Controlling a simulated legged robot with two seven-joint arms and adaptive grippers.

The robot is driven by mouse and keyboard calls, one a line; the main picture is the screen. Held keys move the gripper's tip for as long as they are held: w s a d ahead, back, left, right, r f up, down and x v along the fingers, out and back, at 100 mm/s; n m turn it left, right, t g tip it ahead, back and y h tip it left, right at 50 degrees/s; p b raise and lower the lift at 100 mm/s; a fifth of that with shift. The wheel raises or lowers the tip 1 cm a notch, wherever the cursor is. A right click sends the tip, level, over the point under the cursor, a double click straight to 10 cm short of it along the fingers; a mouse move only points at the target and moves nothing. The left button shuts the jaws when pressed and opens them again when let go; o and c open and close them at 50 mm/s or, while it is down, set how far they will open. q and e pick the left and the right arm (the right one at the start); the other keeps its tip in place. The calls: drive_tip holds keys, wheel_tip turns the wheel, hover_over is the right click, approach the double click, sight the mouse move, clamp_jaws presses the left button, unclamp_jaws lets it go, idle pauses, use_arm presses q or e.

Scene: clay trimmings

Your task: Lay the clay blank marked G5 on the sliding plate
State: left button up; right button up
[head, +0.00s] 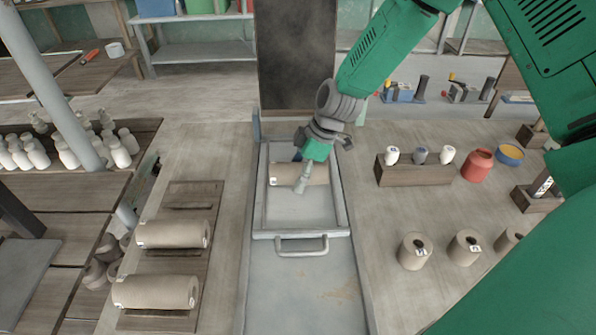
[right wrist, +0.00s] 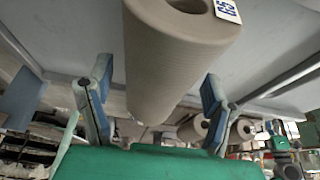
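The clay blank marked G5 (head: 319,174) is a beige hollow cylinder lying on its side on the grey sliding plate (head: 280,212), towards its far end. In the right wrist view the blank (right wrist: 172,62) shows its G5 label beside the end hole. My right gripper (head: 300,173) is just over the blank in the head view. In the right wrist view the right gripper (right wrist: 157,85) is open, one finger on each side of the blank, with gaps showing. My left gripper is not in view.
Two more blanks (head: 172,234) (head: 155,292) lie in a wooden rack (head: 193,188) left of the plate. The plate has a front handle (head: 302,252). To the right are upright clay cylinders (head: 415,251), a wooden block with small pieces (head: 418,174) and a red jar (head: 477,166).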

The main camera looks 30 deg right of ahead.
drive_tip(key=v, duration=1.2)
drive_tip(key=shift+f, duration=0.1)
idle(0.4)
